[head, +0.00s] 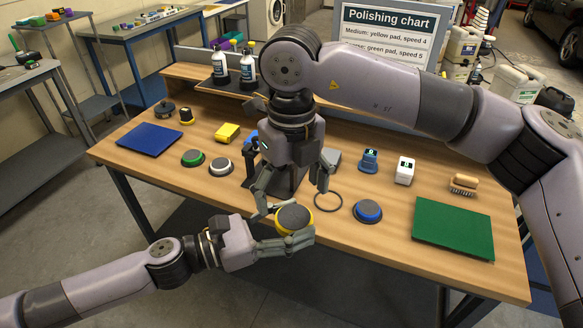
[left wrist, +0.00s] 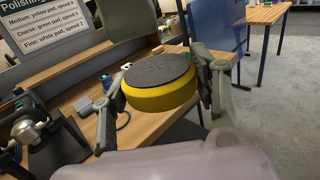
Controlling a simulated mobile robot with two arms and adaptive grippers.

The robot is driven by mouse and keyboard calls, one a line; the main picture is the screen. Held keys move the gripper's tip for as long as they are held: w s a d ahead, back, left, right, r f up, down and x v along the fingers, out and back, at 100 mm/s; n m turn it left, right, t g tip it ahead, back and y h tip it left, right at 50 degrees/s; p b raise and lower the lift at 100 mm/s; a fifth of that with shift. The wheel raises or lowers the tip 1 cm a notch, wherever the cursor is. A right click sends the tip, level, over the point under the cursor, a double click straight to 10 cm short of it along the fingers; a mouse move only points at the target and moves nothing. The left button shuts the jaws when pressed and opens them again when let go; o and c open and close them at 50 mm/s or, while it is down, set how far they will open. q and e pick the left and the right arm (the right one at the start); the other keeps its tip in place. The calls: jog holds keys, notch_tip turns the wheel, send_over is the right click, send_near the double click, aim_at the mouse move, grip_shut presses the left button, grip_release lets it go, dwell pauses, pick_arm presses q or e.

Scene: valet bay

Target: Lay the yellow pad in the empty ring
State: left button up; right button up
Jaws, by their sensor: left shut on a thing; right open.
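The yellow pad (head: 294,217), with a dark grey upper face, is held by my left gripper (head: 288,222) at the table's front edge, above the edge. In the left wrist view the pad (left wrist: 160,93) sits level between both fingers. The empty ring (head: 341,202), a thin dark hoop, lies flat on the wooden table just right of and behind the pad. It shows partly in the left wrist view (left wrist: 124,121). My right gripper (head: 290,188) is open and empty, fingers pointing down just behind the pad, and hides part of the table.
A blue pad (head: 367,211) lies right of the ring. Green (head: 193,158) and white (head: 220,167) pads lie at left. A blue mat (head: 150,139) and a green mat (head: 452,229) lie at the sides.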

aim_at(291, 214)
notch_tip(291, 214, down, 6)
jog(key=shift+r, duration=0.15)
dwell(0.3)
jog(key=c, duration=1.2)
pick_arm(q)
jog(key=o, duration=1.2)
jog(key=shift+c, duration=0.2)
